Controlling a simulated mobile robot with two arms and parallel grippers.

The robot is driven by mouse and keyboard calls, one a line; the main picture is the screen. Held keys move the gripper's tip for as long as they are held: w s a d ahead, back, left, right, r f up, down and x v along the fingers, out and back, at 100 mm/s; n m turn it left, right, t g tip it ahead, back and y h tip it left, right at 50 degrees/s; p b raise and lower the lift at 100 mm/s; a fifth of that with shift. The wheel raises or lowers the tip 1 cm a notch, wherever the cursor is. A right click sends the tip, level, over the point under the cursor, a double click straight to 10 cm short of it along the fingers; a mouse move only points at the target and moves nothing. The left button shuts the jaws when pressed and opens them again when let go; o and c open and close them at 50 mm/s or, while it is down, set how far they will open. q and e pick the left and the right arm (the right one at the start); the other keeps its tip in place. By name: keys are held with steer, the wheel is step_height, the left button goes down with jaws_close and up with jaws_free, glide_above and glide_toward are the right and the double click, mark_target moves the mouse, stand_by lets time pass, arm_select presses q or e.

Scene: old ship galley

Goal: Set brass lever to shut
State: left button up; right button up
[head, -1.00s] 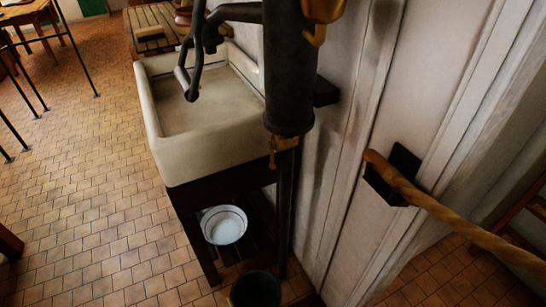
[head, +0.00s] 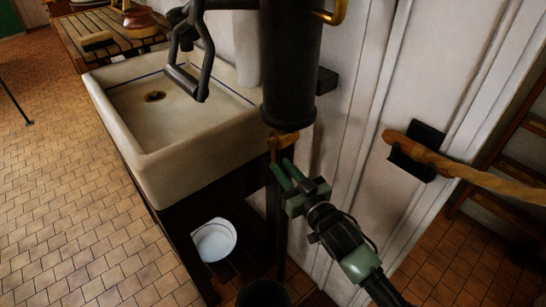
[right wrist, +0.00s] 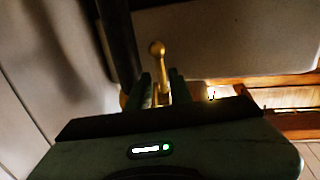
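The brass lever (head: 284,140) sits just under the dark pump cylinder (head: 290,70), beside the sink. In the right wrist view its round-knobbed brass stem (right wrist: 157,50) stands upright beyond and between my fingers. My right gripper (head: 284,172) is just below the lever in the head view, its green fingers pointing up at it. In the right wrist view the gripper (right wrist: 161,88) is open, with a finger on each side of the stem; whether they touch it I cannot tell. My left gripper is not in view.
The stone sink (head: 160,155) stands left of the pump, with a white basin (head: 214,240) below and a dark bucket (head: 264,294) in front.

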mark_target(274, 159)
steer(key=x, duration=0.5)
steer(key=shift+w+a+f, duration=0.1)
steer(key=shift+w+a, duration=0.05)
steer(key=shift+w, duration=0.1)
jaws_close()
stand_by(1.2)
